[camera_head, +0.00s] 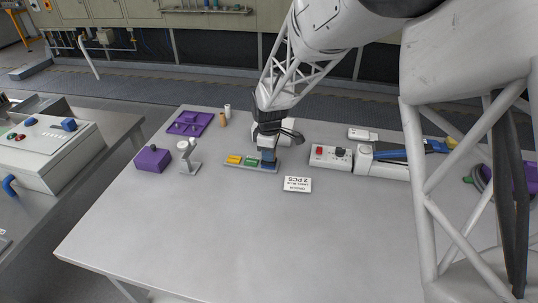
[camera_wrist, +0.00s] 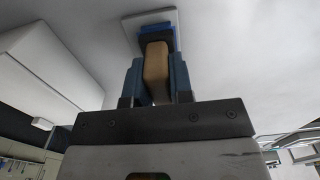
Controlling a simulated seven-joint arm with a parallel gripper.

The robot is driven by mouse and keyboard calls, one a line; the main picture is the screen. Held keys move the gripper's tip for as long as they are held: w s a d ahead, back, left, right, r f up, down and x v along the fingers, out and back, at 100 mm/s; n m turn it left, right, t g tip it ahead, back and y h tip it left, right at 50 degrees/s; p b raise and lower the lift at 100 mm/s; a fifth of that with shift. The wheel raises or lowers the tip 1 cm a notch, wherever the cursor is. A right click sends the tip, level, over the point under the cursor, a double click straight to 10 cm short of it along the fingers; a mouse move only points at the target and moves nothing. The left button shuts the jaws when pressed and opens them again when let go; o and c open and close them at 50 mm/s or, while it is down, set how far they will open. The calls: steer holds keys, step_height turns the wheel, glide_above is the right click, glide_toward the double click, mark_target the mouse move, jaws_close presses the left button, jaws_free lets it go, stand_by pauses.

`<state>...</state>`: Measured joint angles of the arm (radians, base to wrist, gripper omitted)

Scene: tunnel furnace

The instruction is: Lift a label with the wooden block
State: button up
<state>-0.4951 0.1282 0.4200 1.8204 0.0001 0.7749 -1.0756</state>
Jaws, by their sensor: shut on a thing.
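My gripper (camera_head: 267,152) is over the right end of a small flat tray (camera_head: 250,168). The tray holds a yellow label pile (camera_head: 234,160), a green one (camera_head: 252,162) and a blue one, mostly hidden by my fingers in the head view. In the wrist view, my blue fingers are shut on the wooden block (camera_wrist: 156,68). Its far end has a dark pad (camera_wrist: 155,35), with the blue label (camera_wrist: 157,27) just beyond. I cannot tell whether pad and label touch.
A white order card (camera_head: 297,184), upside down to the view, lies in front. A control box (camera_head: 330,158) stands right. A purple block (camera_head: 152,158), a small grey stand (camera_head: 188,158) and a purple tray (camera_head: 188,124) are left. The table front is clear.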

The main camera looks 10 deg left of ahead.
steer(key=shift+r, duration=3)
